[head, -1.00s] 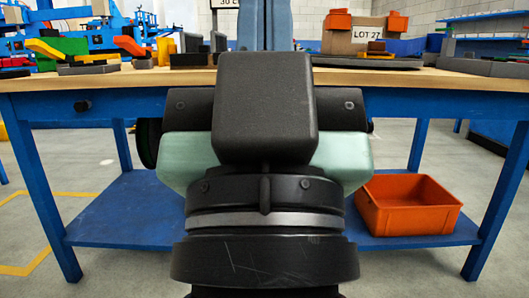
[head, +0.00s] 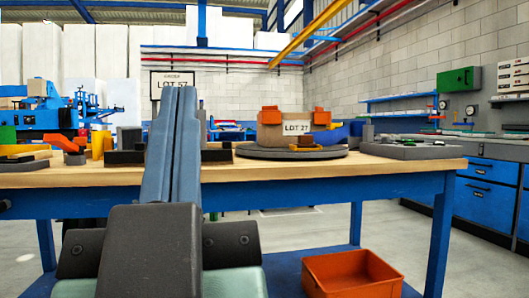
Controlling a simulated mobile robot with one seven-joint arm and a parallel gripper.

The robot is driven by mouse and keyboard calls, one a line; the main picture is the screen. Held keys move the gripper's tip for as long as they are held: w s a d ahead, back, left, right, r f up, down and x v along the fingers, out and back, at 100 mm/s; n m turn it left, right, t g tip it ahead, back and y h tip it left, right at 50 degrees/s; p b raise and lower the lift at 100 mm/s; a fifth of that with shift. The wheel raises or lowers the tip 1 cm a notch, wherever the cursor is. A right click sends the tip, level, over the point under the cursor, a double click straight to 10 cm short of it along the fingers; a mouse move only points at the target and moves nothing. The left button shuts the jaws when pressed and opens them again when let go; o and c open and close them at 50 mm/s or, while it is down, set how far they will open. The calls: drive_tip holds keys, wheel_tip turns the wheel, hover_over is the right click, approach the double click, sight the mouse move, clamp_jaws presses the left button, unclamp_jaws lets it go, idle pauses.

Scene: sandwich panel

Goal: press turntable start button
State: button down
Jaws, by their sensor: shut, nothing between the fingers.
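The turntable (head: 258,153) is a round grey disc on the wooden workbench, right of the picture's middle. A tan carton (head: 270,136) labelled LOT 27 stands on it, with orange blocks at its upper corners. A small brown and orange piece (head: 308,142) lies in front of the carton. I cannot make out a start button. My arm rises from the bottom left, with a blue-grey link standing left of the turntable. My gripper is not visible, and the arm hides part of the bench behind it.
The workbench (head: 400,172) has loose parts at its left and a grey tray (head: 412,151) to the right of the turntable. An orange bin (head: 352,278) sits on the blue lower shelf. Blue cabinets (head: 487,196) stand at the right, with open floor between.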

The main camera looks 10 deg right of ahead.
wheel_tip(320, 180, up, 57)
drive_tip(key=p, duration=5.5)
